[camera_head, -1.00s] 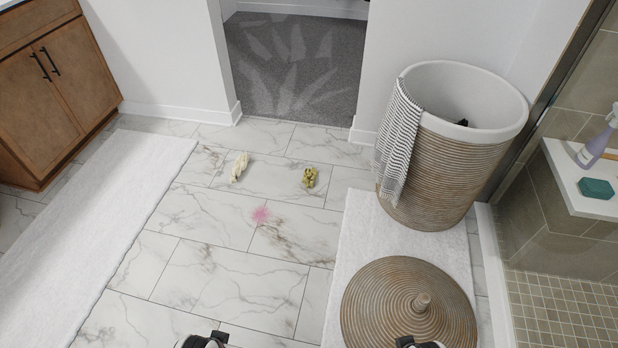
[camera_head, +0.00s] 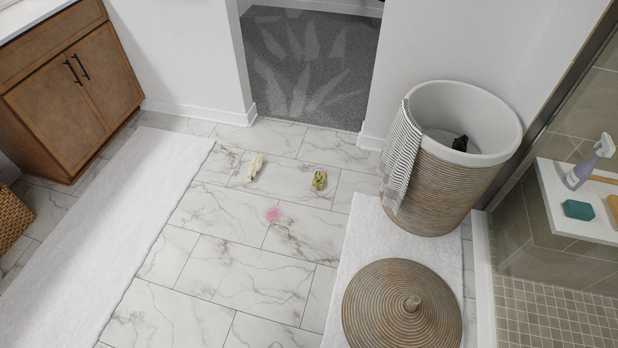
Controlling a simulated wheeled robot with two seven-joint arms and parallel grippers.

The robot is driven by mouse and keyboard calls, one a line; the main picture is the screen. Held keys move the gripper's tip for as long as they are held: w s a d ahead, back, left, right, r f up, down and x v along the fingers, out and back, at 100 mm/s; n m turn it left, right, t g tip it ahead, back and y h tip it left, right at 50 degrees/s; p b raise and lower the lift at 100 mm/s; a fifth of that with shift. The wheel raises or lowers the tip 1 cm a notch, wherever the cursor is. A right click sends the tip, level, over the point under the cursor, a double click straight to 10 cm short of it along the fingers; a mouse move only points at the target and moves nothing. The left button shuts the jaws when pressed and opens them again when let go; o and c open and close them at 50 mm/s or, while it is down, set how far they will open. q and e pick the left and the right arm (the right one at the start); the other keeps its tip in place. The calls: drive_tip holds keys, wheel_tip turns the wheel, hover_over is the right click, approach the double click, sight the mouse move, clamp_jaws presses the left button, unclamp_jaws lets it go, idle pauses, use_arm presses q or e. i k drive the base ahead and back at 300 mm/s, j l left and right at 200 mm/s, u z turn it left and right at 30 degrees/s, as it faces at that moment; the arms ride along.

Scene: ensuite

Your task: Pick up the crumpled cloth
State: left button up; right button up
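A wicker hamper (camera_head: 450,190) stands open at right, a striped towel (camera_head: 402,155) over its rim, a dark thing inside. Its round lid (camera_head: 385,318) lies on a white mat (camera_head: 345,262). A long white rug (camera_head: 75,258) and wooden cabinet (camera_head: 70,95) are left. Middle tiles are clear.

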sight(319, 178)
drive_tip(key=i+j+u, duration=0.1)
drive_tip(key=j+u, duration=0.25)
drive_tip(key=i+j+u, duration=0.15)
drive_tip(key=j+u, duration=0.2)
drive_tip(key=j, duration=0.15)
drive_tip(key=i+j+z, duration=0.2)
drive_tip(key=i, duration=0.3)
drive_tip(key=i+j+z, duration=0.2)
drive_tip(key=i+j, duration=0.3)
